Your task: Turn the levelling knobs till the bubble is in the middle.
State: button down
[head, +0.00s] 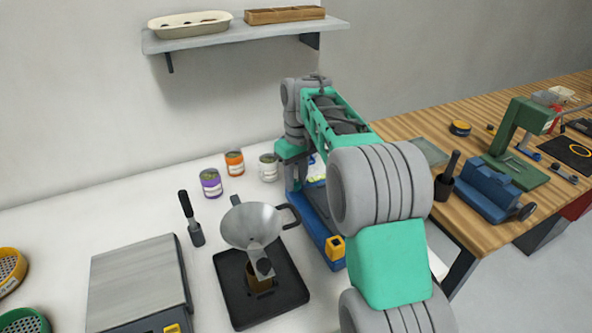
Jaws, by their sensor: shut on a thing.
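A blue device (327,229) stands on the white table, largely hidden behind my arm. A yellow, square-looking part with a dark centre (336,247) sits at its near corner; I cannot tell if it is a levelling knob. My gripper (297,178) points down at the device's far left corner. It is shut, seemingly on a levelling knob there, but the held part is too small and covered to make out. No bubble can be made out in this view.
A metal funnel (251,225) over a black tray (229,296) stands close left of the device. Three small jars, with a purple one (211,183), stand behind. A flat scale (138,278) is at left. A wooden bench (482,236) with tools lies right. A shelf (240,33) hangs above.

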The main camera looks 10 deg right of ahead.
aim_at(297, 182)
jog(key=shift+r+m+p, duration=0.1)
jog(key=shift+m+p, duration=1)
jog(key=shift+m, duration=0.3)
jog(key=c, duration=1.1)
grip_release()
jog(key=r, duration=0.4)
jog(key=r+p, duration=0.1)
jog(key=r, duration=0.2)
jog(key=shift+d+r, duration=0.2)
jog(key=shift+r, duration=0.15)
